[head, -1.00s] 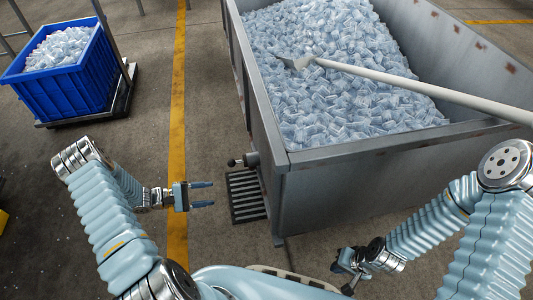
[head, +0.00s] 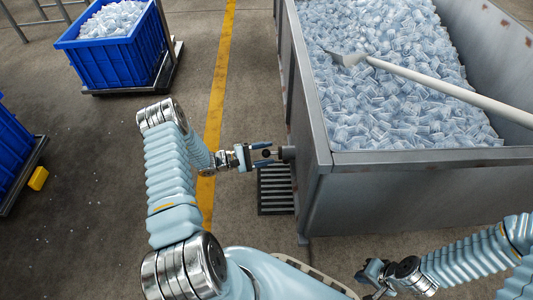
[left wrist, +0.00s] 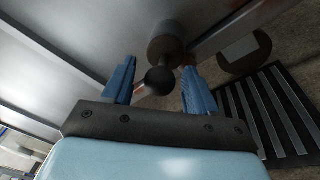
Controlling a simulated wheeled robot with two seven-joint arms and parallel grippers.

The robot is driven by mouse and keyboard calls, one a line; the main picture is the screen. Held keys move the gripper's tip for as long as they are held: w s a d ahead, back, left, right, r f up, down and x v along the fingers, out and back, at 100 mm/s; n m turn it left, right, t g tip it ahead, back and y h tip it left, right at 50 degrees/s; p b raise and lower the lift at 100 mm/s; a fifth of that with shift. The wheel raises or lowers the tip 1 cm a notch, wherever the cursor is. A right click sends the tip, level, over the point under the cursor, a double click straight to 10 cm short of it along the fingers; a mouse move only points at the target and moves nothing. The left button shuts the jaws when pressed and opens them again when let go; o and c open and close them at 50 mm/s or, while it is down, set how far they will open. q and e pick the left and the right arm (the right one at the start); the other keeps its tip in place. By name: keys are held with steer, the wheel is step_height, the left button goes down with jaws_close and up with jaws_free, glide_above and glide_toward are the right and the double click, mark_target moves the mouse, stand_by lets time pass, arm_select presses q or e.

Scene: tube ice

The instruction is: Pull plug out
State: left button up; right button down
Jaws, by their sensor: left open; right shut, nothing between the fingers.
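The plug is a black ball-ended knob in a short grey cylindrical outlet (head: 287,153) on the left wall of the metal bin (head: 345,163). In the left wrist view the plug's black ball (left wrist: 159,80) lies between the fingertips, with the outlet (left wrist: 166,46) just beyond it. My left gripper (head: 263,154) is open, one finger on each side of the knob; I cannot see a clear touch. In the head view the fingers partly hide the knob. My right gripper (head: 372,276) is shut and empty, low in front of the bin.
The bin is full of ice tubes (head: 400,85), with a long-handled shovel (head: 430,88) lying across it. A floor grate (head: 275,190) lies below the outlet. A blue crate of ice (head: 110,62) and another blue crate (head: 12,140) stand at left, near a yellow object (head: 38,178).

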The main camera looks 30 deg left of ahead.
arm_select(q)
steer(key=shift+w+d, duration=0.15)
jaws_close()
steer(key=v, duration=0.1)
steer(key=b+v, duration=0.1)
steer(key=v, duration=0.1)
steer(key=shift+w+a, duration=0.1)
steer(key=shift+a, duration=0.25)
jaws_free()
stand_by(0.3)
